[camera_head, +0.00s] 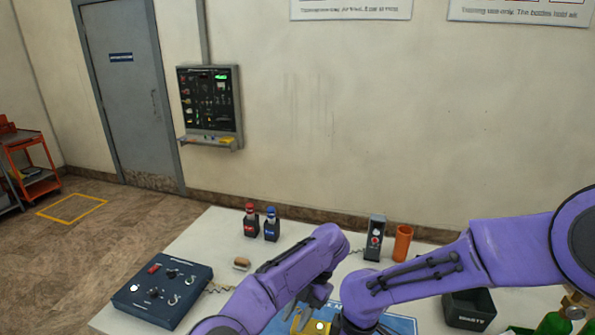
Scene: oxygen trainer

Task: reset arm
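My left arm (290,275) comes in from the lower left, bends above the table and points down. My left gripper (312,302) is low over the table at the bottom middle, by a yellow item (306,322). Its fingers are small and partly hidden, so I cannot tell open from shut, or whether it touches the item. My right arm (420,272) reaches in from the right. Its wrist (358,300) is beside the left gripper, and its fingertips are hidden or cut off at the bottom edge.
The two arms are close together.

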